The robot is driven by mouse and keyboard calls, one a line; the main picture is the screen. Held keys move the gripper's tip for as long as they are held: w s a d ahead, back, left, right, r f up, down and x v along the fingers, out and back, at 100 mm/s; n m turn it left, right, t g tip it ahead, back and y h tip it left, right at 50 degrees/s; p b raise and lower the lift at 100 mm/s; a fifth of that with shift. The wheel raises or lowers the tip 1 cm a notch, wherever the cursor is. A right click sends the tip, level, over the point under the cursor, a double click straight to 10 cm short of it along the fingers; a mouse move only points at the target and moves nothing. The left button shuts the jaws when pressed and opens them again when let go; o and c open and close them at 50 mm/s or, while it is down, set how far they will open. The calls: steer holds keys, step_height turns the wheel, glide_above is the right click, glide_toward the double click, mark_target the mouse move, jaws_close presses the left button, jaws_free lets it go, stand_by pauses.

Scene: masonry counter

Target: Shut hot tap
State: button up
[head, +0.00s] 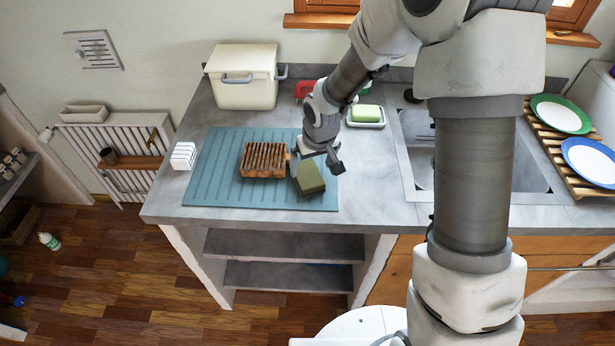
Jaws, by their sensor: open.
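My gripper (316,163) is open and empty, pointing down above the blue ribbed mat (215,165) on the counter. It is over or just behind a dark green sponge (310,178); I cannot tell whether it touches it. The sink (535,185) is to the right, partly covered by my forearm. A small dark fitting (412,96) shows at the sink's back left edge, beside my arm; it may be part of the tap. I cannot make out the hot tap or its handle, as my arm blocks most of that area.
A wooden slatted block (264,158) lies on the mat beside the sponge. A green soap bar (366,112) sits on a dish behind my gripper. A white lidded box (243,80) stands at the back left. Plates (590,160) rest on a rack at the right.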

mark_target(308, 175)
steer(key=x, duration=0.3)
steer(key=shift+w+a+f, duration=0.2)
steer(key=shift+a+f, duration=0.15)
steer(key=shift+w+f, duration=0.2)
steer(key=shift+f, duration=0.45)
steer(key=shift+f, duration=0.25)
steer(key=c, duration=1.3)
steer(key=shift+r, duration=0.1)
